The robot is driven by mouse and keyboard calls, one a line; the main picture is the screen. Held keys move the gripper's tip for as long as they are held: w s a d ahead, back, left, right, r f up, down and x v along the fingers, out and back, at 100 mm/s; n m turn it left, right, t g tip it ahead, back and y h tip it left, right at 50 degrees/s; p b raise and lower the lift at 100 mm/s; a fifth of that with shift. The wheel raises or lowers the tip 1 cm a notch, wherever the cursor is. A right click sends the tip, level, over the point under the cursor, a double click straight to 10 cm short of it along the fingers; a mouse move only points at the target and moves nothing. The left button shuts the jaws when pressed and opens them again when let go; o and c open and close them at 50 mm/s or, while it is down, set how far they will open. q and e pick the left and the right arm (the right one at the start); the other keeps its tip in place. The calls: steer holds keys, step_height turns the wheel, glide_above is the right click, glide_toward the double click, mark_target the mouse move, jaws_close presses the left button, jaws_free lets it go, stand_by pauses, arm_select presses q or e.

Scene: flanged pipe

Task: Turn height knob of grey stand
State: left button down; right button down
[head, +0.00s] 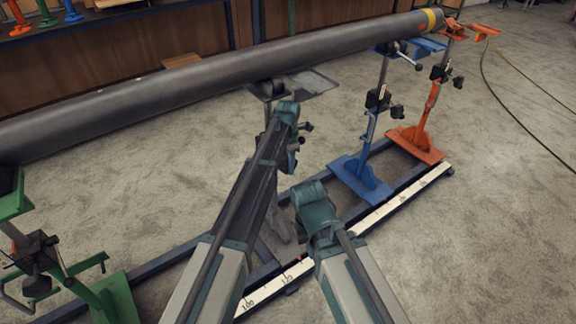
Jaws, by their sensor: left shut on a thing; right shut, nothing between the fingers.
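The grey stand (312,83) is under the middle of the pipe. Its flat top plate shows, while my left arm covers most of its post. My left gripper (294,146) is beside the post, just below the plate, shut on a small dark part that looks like the height knob (307,127). The fingertips are small and partly hidden, so the exact hold is hard to see. My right arm reaches in lower, in front of the base rail, and its gripper is hidden behind its own links.
A long dark grey pipe (190,88) crosses the view above the stands. A blue stand (361,172) and an orange stand (423,135) are right; a green stand (112,298) is left. A numbered scale (378,216) runs along the base. Open floor lies right.

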arm_select(q)
steer(key=shift+s+a+t+h, duration=0.1)
steer(key=shift+s+t+h, duration=0.05)
steer(key=shift+t+h, duration=0.3)
steer(key=shift+f+t+h+b, duration=0.15)
steer(key=shift+t+h+b, duration=0.5)
steer(key=shift+h, duration=0.3)
steer(key=shift+t+h+b, duration=0.6)
steer(key=shift+h+b, duration=0.3)
steer(key=shift+b, duration=0.1)
steer(key=shift+t+h+b, duration=0.4)
steer(key=shift+h, duration=0.1)
steer(key=c, duration=0.6)
jaws_free()
steer(key=shift+o, duration=0.2)
